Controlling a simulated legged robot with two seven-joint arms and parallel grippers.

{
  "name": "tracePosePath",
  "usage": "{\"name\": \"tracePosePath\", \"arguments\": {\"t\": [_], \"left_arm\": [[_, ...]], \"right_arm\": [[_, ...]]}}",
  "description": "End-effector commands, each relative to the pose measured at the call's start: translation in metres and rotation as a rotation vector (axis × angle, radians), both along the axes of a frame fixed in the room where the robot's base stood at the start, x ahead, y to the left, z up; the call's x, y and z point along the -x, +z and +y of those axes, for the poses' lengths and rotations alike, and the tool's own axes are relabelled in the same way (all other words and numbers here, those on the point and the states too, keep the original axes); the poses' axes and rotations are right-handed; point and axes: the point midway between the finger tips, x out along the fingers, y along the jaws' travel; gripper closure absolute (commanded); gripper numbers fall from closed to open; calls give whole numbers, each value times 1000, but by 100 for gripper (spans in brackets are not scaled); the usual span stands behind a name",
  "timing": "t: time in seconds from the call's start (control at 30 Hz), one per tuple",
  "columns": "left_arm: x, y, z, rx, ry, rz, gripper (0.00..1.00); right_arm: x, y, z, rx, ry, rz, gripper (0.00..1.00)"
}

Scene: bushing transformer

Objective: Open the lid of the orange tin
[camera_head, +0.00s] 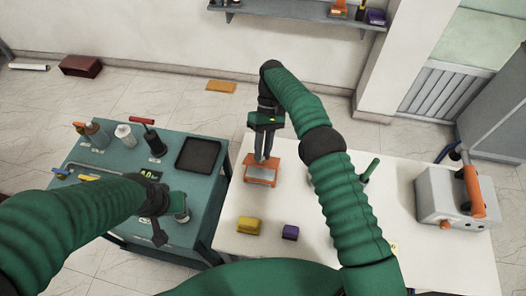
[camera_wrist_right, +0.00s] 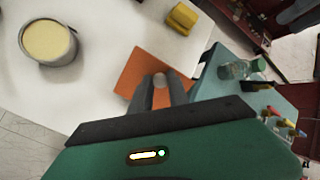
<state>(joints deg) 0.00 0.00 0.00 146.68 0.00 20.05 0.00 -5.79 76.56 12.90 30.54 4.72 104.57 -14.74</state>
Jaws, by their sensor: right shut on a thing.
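The orange tin (camera_head: 261,173) sits on the left part of the white table. Its flat orange top also shows in the right wrist view (camera_wrist_right: 135,74). My right gripper (camera_head: 263,159) reaches down onto the top of the tin from behind. In the wrist view its fingers (camera_wrist_right: 161,84) are closed around a small round grey part over the orange top, which looks like a knob on the lid. Whether the lid is raised cannot be told. My left gripper (camera_head: 158,237) hangs over the teal table's front part, away from the tin; its jaw opening is unclear.
A yellow block (camera_head: 248,226) and a purple block (camera_head: 290,232) lie on the white table (camera_head: 320,256) in front of the tin. A grey case with an orange handle (camera_head: 450,200) stands at right. The teal table holds bottles and a black tray (camera_head: 198,154).

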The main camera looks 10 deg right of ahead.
Motion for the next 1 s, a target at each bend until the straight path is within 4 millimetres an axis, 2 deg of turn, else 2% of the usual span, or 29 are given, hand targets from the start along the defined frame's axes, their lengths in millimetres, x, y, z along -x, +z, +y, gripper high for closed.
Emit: {"name": "tracePosePath", "arguments": {"t": [0.07,0.1,0.27,0.6,0.87,1.0], "left_arm": [[0,0,0,0,0,0,64],[0,0,0,0,0,0,64],[0,0,0,0,0,0,64],[0,-2,0,0,0,0,64],[0,-17,0,0,0,0,64],[0,-30,0,0,0,0,64]], "right_arm": [[-1,-2,0,0,-2,-6,100],[-1,-2,0,0,-2,-6,78],[-1,-1,0,0,-1,-4,57],[0,2,0,0,-1,-4,57],[-5,31,2,1,0,-4,57],[3,31,3,0,0,0,57]]}}
